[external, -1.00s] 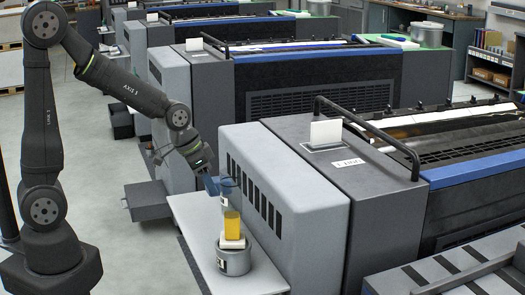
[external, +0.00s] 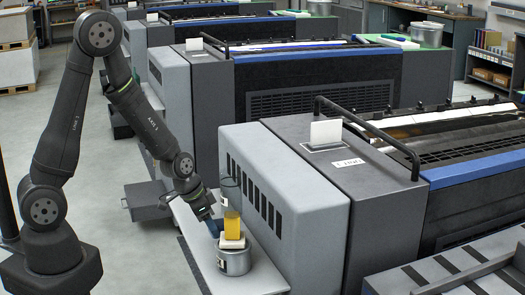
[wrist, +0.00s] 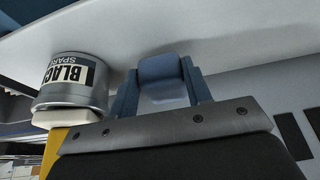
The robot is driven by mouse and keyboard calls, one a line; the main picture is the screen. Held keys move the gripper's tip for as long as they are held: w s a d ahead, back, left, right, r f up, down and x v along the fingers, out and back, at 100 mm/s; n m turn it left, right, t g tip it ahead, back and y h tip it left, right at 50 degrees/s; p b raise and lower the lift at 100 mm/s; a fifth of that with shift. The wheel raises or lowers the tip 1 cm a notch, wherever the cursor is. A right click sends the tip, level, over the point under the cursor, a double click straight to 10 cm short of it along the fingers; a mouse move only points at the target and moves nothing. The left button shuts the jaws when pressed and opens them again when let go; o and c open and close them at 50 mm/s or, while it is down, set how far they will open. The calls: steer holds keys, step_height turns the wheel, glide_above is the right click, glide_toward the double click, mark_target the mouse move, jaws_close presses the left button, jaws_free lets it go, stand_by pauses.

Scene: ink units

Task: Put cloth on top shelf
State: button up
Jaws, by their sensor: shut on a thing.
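A small blue bundle, which looks like the cloth (wrist: 163,78), is between the two blue fingers of my gripper (wrist: 160,92) in the wrist view. My gripper is shut on it. In the external view my gripper (external: 212,225) is low over the pale side shelf (external: 190,232), just left of a stacked can and yellow container. The cloth is a small dark-blue patch there, partly hidden by the gripper. I cannot tell whether it touches the shelf. No shelf is clearly marked as the top one.
A grey can (external: 234,262), labelled BLACK in the wrist view (wrist: 72,82), stands close beside my gripper. A white block (external: 231,243), a yellow container (external: 232,226) and a greyish top part are stacked on it. The grey press housing (external: 275,205) borders the shelf's right side.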

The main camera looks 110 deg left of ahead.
steer(key=shift+f, duration=1.35)
steer(key=shift+f, duration=0.1)
steer(key=o, duration=1)
steer(key=shift+c, duration=0.2)
steer(key=shift+d+r, duration=0.1)
steer(key=shift+r, duration=0.4)
steer(key=v, duration=1.1)
steer(key=shift+s, duration=0.15)
steer(key=shift+x, duration=6.05)
